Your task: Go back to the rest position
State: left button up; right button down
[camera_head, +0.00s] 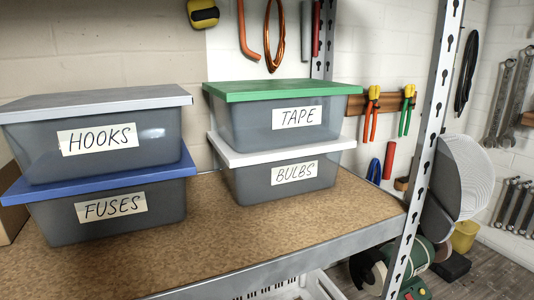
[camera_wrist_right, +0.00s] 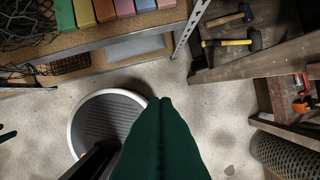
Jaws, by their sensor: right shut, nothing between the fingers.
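My right gripper (camera_wrist_right: 160,102) shows in the right wrist view as dark green fingers pressed together, with nothing between them. It hangs over the pale floor, clear of the shelves. No gripper shows in the head view. A small dark green shape at the left edge of the right wrist view is too cut off to identify.
On the shelf (camera_head: 300,220), a HOOKS box (camera_head: 95,135) sits on a FUSES box (camera_head: 110,212), and a TAPE box (camera_head: 285,118) on a BULBS box (camera_head: 280,175). A metal post (camera_head: 425,150) stands right. Two hammers (camera_wrist_right: 228,42) lie on a wooden shelf.

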jog(key=s+f+g+b, duration=0.1)
jog(key=s+f+b, duration=0.15)
jog(key=f, duration=0.75)
jog(key=s+f+b, duration=0.2)
jog(key=s+f, duration=0.2)
jog(key=f, duration=0.6)
jog(key=s+d+f+b, duration=0.3)
jog(key=s+f, duration=0.9)
jog(key=shift+d+f+g, duration=0.15)
jog(key=shift+f+g, duration=0.25)
jog(key=shift+s, duration=0.1)
